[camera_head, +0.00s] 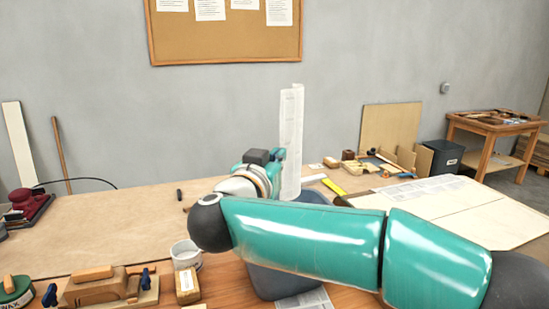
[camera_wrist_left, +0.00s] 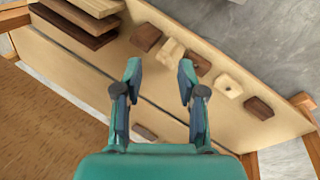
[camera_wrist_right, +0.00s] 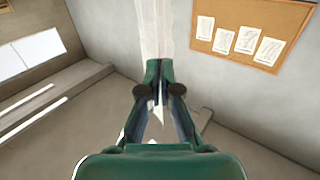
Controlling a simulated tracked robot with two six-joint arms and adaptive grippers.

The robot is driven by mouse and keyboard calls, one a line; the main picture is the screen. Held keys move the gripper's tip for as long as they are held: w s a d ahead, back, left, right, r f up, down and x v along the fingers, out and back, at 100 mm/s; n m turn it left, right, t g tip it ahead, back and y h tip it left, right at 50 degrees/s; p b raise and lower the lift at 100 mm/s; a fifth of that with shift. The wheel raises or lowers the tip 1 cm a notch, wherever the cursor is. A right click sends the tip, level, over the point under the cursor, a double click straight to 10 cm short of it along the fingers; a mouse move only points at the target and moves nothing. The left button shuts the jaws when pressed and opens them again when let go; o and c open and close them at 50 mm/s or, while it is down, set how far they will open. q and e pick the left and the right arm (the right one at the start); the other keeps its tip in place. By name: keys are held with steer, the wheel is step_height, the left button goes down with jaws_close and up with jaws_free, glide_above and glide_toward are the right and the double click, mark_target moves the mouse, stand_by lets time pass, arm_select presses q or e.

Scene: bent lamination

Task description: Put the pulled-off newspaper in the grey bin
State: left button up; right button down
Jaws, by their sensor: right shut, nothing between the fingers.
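A tall pale newspaper strip (camera_head: 292,130) stands upright against the wall in the head view, right at the tips of my right gripper (camera_head: 279,155). In the right wrist view the fingers (camera_wrist_right: 158,66) are shut, with the newspaper (camera_wrist_right: 153,30) rising beyond them; I cannot tell how it touches the tips. A dark grey bin (camera_head: 440,157) with a white label stands at the back right, well away from that gripper; its inside is hidden. My left gripper (camera_wrist_left: 160,68) is open and empty in the left wrist view, above a pale board with wooden blocks.
A blue-grey shape (camera_head: 270,284) lies mostly hidden behind my right arm. A side table (camera_head: 490,125) stands beside the bin. Newsprint lies on the pale board (camera_head: 465,207) at right.

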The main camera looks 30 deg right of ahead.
steer(key=b, duration=0.4)
glide_above(279, 199)
steer(key=a, duration=0.1)
step_height(279, 199, down, 5)
steer(key=shift+s+a+f+b, duration=0.1)
steer(key=shift+s+f+b, duration=0.15)
steer(key=shift+f+b, duration=0.7)
steer(key=shift+s+a+f+b, duration=0.1)
steer(key=shift+s+f+b, duration=0.15)
steer(key=shift+f, duration=1.25)
steer(key=c, duration=1.2)
jaws_free()
steer(key=shift+c, duration=0.2)
steer(key=v, duration=1.2)
